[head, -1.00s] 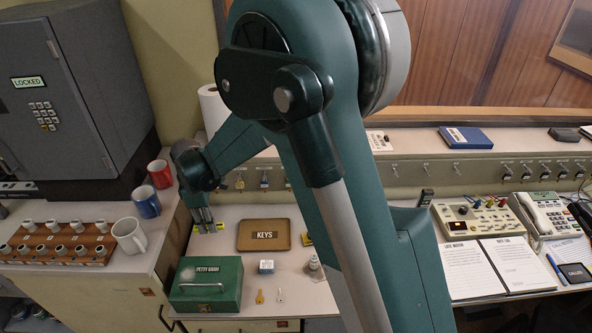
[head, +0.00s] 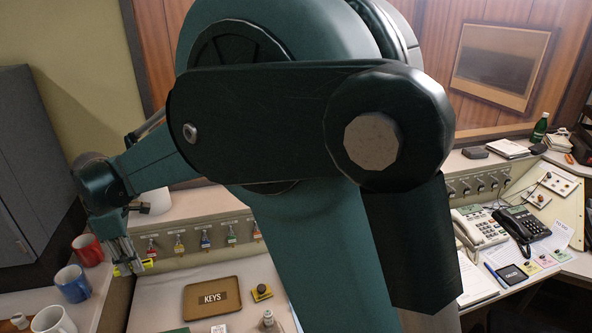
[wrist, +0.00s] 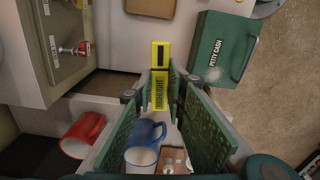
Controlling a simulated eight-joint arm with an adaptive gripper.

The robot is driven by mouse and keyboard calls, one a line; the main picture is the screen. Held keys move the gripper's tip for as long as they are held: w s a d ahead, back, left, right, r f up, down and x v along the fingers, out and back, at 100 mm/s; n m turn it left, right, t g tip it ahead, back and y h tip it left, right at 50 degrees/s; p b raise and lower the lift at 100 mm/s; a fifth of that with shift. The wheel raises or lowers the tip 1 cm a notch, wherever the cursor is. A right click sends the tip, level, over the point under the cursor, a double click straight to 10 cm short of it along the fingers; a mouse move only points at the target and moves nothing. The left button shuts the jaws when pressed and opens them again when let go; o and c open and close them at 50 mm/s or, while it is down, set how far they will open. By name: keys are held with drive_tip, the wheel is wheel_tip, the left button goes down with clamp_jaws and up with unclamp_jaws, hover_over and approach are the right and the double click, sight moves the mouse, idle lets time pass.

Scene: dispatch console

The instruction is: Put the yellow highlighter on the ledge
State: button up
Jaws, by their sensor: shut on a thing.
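The yellow highlighter (wrist: 160,92) is held between the fingertips of my gripper (wrist: 160,80) in the wrist view, with its printed label facing the camera. In the head view my gripper (head: 130,266) is at the left, pointing down, and yellow ends of the highlighter (head: 148,263) show at its fingertips. It appears clear of the counter, in front of the key-hook panel. The ledge (head: 200,204) runs along the back above the hooks. My arm hides its middle stretch.
A brown KEYS tray (head: 188,301) lies on the counter right of my gripper. A red mug (head: 88,250) and a blue mug (head: 72,283) stand at the left. The green petty cash box (wrist: 242,68) shows in the wrist view. Keys hang under the ledge.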

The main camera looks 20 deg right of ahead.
wheel_tip(320, 180, up, 14)
drive_tip(key=m+p, duration=0.5)
drive_tip(key=p, duration=1)
hover_over(206, 203)
wheel_tip(206, 203, down, 4)
drive_tip(key=shift+s+d+f, duration=0.1)
drive_tip(key=shift+f, duration=0.25)
drive_tip(key=shift+f, duration=3.1)
drive_tip(key=shift+f, duration=1.85)
